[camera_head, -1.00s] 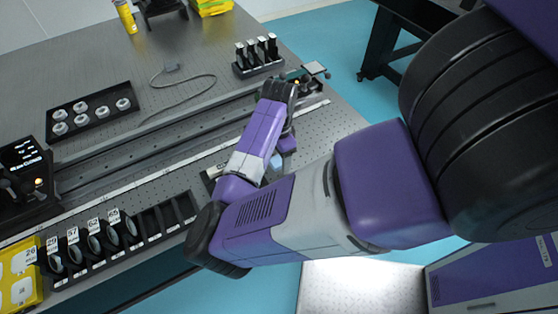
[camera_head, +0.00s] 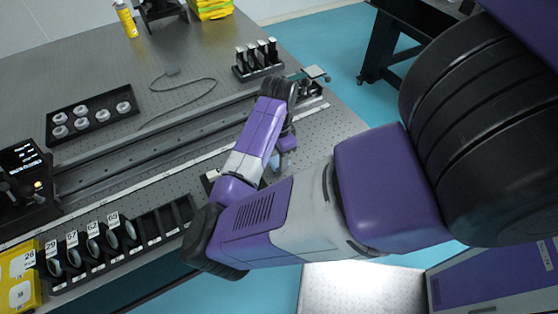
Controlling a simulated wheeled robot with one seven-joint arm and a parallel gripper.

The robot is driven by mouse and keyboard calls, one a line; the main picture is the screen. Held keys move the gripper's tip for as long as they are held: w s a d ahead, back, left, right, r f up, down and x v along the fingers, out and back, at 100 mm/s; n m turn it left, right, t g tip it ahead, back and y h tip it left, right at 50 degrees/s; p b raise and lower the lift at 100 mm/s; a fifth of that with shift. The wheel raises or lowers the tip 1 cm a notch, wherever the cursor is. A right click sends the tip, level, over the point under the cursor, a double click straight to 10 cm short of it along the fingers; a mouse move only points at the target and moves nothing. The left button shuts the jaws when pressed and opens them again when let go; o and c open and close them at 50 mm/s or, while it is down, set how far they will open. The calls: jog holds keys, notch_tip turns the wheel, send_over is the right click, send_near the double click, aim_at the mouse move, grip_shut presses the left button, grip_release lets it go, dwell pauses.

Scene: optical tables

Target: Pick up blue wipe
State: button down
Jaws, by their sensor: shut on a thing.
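My gripper (camera_head: 279,157) is at the end of my purple arm, low over the front right part of the optical table (camera_head: 335,125). Its fingers are mostly hidden behind my arm links. A small patch of the blue wipe (camera_head: 274,161) shows at the gripper, and the gripper is shut on it. How much of the wipe hangs below, and whether it touches the table, I cannot tell.
A rail (camera_head: 165,140) runs across the table. A holder with several numbered optics (camera_head: 105,240) lines the front left edge. A black tray of white rings (camera_head: 92,115), a rack of dark posts (camera_head: 257,60) and a loose cable (camera_head: 180,105) lie farther back.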

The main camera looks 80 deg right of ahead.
notch_tip(320, 180, up, 18)
jog(key=shift+p, duration=0.4)
jog(key=shift+r, duration=0.1)
